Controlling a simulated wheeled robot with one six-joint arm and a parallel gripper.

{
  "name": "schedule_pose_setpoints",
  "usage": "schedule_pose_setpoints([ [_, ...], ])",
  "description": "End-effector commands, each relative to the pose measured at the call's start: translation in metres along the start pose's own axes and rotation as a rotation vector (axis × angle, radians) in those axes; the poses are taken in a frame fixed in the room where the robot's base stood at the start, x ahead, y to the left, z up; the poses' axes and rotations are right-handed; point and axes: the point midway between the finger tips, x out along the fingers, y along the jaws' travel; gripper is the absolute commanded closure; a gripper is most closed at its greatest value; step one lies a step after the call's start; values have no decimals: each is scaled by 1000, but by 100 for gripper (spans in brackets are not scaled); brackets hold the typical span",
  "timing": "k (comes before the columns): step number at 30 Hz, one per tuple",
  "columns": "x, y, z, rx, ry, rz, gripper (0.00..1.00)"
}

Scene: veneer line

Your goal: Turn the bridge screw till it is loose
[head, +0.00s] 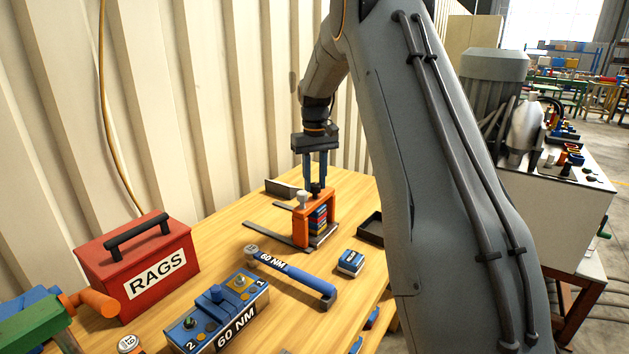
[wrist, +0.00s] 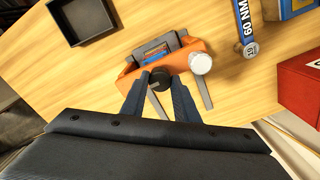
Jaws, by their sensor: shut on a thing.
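An orange bridge frame (head: 301,230) stands on the wooden table around a stack of coloured blocks (head: 318,217); it also shows in the wrist view (wrist: 196,46). The bridge screw has a round black head (wrist: 154,75) at the top of the bridge. My gripper (head: 316,188) points down from above and is shut on the screw head. In the wrist view, its two blue fingers (wrist: 157,88) lie on either side of the head. A pale round cap (wrist: 200,63) sits at one end of the bridge. The screw's shaft is hidden.
A blue 60 NM wrench (head: 297,275), a small blue block (head: 350,262) and a black tray (head: 371,229) lie near the bridge. A red RAGS box (head: 135,265) and a blue 60 NM case (head: 222,315) stand nearer. The ribbed wall runs close behind.

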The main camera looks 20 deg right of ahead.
Motion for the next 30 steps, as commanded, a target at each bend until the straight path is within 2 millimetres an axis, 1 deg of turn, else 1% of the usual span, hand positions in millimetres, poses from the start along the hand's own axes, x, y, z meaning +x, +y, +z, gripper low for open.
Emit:
schedule_pose_setpoints([
  [1, -2, 0, -1, -33, 5, 1, 95],
  [6, -3, 0, -1, -140, 5, 2, 95],
  [12, -3, 0, -1, -223, 5, 2, 95],
  [18, -3, 0, -1, -260, 5, 2, 95],
  [30, -3, 0, -1, -267, 5, 2, 95],
])
